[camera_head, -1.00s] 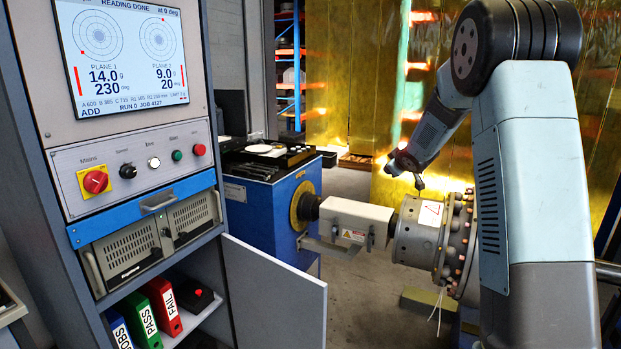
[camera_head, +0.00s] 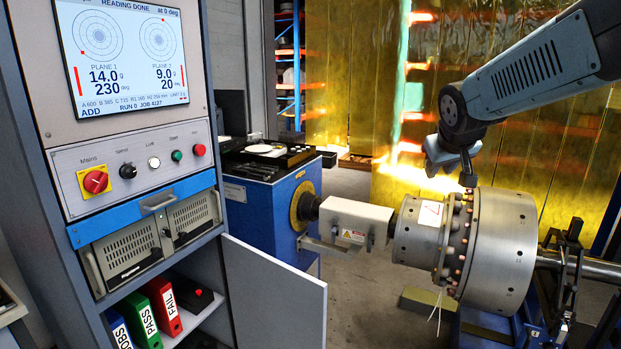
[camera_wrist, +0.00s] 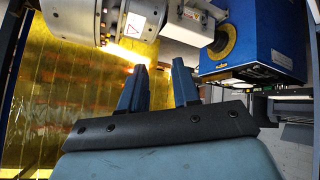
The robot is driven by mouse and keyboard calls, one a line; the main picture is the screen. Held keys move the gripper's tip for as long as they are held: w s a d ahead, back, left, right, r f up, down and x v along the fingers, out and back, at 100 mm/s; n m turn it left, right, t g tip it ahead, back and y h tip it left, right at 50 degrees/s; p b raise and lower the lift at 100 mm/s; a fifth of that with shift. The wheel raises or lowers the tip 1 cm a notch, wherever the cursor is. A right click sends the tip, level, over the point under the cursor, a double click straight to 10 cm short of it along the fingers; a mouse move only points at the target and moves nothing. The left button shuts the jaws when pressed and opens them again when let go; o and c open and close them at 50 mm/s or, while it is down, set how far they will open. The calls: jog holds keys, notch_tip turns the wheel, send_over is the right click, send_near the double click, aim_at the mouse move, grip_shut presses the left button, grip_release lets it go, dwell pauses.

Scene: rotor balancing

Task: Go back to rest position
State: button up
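My gripper (camera_head: 467,172) hangs from my arm above the bolted flange of the rotor (camera_head: 506,240) in the head view. In the wrist view the two blue-grey fingers of my gripper (camera_wrist: 160,74) stand apart with nothing between them. The rotor lies horizontally, its grey drum and flange joined to a coupling with a warning label. Part of the rotor (camera_wrist: 85,22) also shows at the top left of the wrist view. In the head view I cannot tell the exact gap between the fingertip and the flange.
The control cabinet (camera_head: 140,160) stands at left, its lower door (camera_head: 275,295) open. Its screen (camera_head: 120,55) reads "READING DONE". The blue drive housing (camera_head: 265,215) carries a dark tray (camera_head: 262,158). A yellow strip curtain (camera_head: 345,80) hangs behind. A support stand (camera_head: 565,270) is at right.

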jog(key=s+a+f+g+y, duration=0.1)
jog(key=s+a+f, duration=0.1)
jog(key=s, duration=0.9)
jog(key=s+a+f+m+g, duration=0.1)
jog(key=s+a+f+g, duration=0.1)
jog(key=s, duration=0.8)
jog(key=shift+s+a+f+m+y, duration=0.25)
jog(key=shift+s+a+m+y, duration=0.05)
jog(key=shift+s+a+y, duration=0.1)
jog(key=shift+w+d, duration=0.1)
jog(key=shift+d, duration=0.1)
